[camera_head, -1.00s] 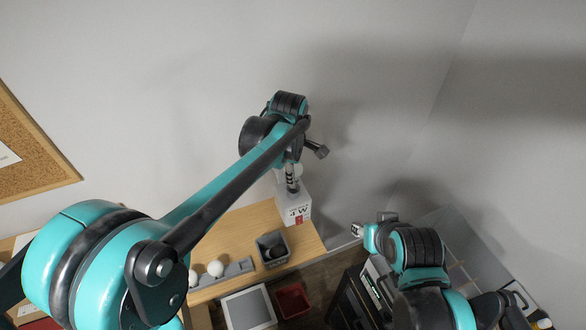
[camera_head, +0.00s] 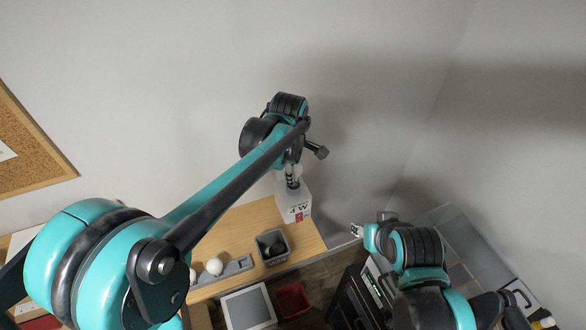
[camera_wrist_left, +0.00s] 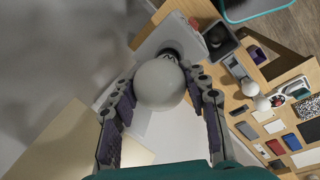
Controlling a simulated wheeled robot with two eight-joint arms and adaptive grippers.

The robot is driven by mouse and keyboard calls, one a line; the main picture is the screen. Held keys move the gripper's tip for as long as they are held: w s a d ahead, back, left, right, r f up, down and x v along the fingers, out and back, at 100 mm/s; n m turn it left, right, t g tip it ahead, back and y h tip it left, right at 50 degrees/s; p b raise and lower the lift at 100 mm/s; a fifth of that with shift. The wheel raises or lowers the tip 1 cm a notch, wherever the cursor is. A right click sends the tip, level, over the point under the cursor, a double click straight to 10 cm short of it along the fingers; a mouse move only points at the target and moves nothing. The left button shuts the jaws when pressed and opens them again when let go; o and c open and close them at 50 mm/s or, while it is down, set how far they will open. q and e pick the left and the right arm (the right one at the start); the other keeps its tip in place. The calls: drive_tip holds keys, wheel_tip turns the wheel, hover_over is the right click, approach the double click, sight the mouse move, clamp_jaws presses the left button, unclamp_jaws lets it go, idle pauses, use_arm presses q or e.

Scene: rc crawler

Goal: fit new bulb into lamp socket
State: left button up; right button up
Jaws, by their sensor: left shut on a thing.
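My left gripper (camera_head: 293,178) is above the white lamp box (camera_head: 298,208), which bears a "4W" mark, at the back of the wooden desk. In the left wrist view the left gripper (camera_wrist_left: 162,100) is shut on a round white bulb (camera_wrist_left: 160,83), one finger on each side. The dark round socket (camera_wrist_left: 172,51) shows just beyond the bulb, mostly hidden by it. I cannot tell whether the bulb's base sits in the socket. My right gripper (camera_head: 357,230) hangs away from the desk, right of it; its jaws are too small to read.
A grey holder (camera_head: 238,268) with white bulbs (camera_head: 214,267) lies on the desk (camera_head: 250,220). A grey bin (camera_head: 272,247) with dark contents stands near the lamp box. A red bin (camera_head: 292,299) is below the desk's front edge. Walls stand close behind.

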use_arm(q)
drive_tip(key=shift+f+b, duration=0.6)
drive_tip(key=shift+f, duration=0.2)
drive_tip(key=o, duration=1.1)
drive_tip(key=r, duration=0.4)
drive_tip(key=s+r, duration=0.1)
drive_tip(key=r, duration=0.3)
drive_tip(key=s+r, duration=0.1)
drive_tip(key=r, duration=0.3)
drive_tip(key=shift+s+a, duration=0.15)
drive_tip(key=shift+a, duration=0.05)
drive_tip(key=shift+f, duration=0.15)
